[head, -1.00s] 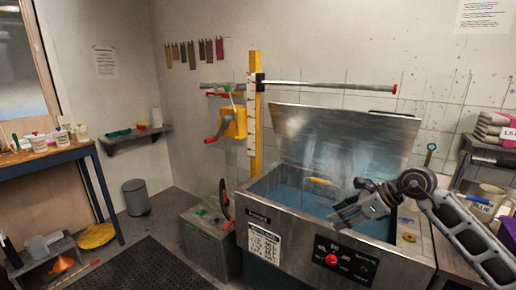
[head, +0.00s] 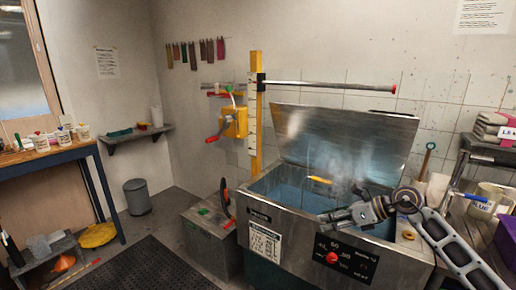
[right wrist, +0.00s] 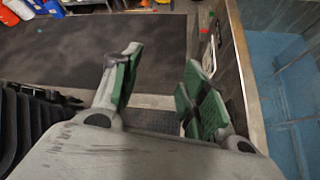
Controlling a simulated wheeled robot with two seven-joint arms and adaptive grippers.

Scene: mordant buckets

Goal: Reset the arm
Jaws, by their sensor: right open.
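My right gripper (head: 324,217) is over the front rim of the open metal tank (head: 262,208), coming in from the right in the head view. Its fingers point left in that view. In the right wrist view my right gripper (right wrist: 160,72) shows two spread fingers with green pads and nothing between them. Dark floor shows beyond the fingers, and the tank's blue liquid (right wrist: 285,85) is at the right. My left gripper is in neither view.
The tank's raised lid (head: 345,140) stands behind the liquid. A yellow-handled tool (head: 320,180) is in the tank. A yellow post (head: 254,110) carries a horizontal bar. A shelf with a white bucket (head: 490,197) is at the right. A dark mat (head: 130,265) covers clear floor at the left.

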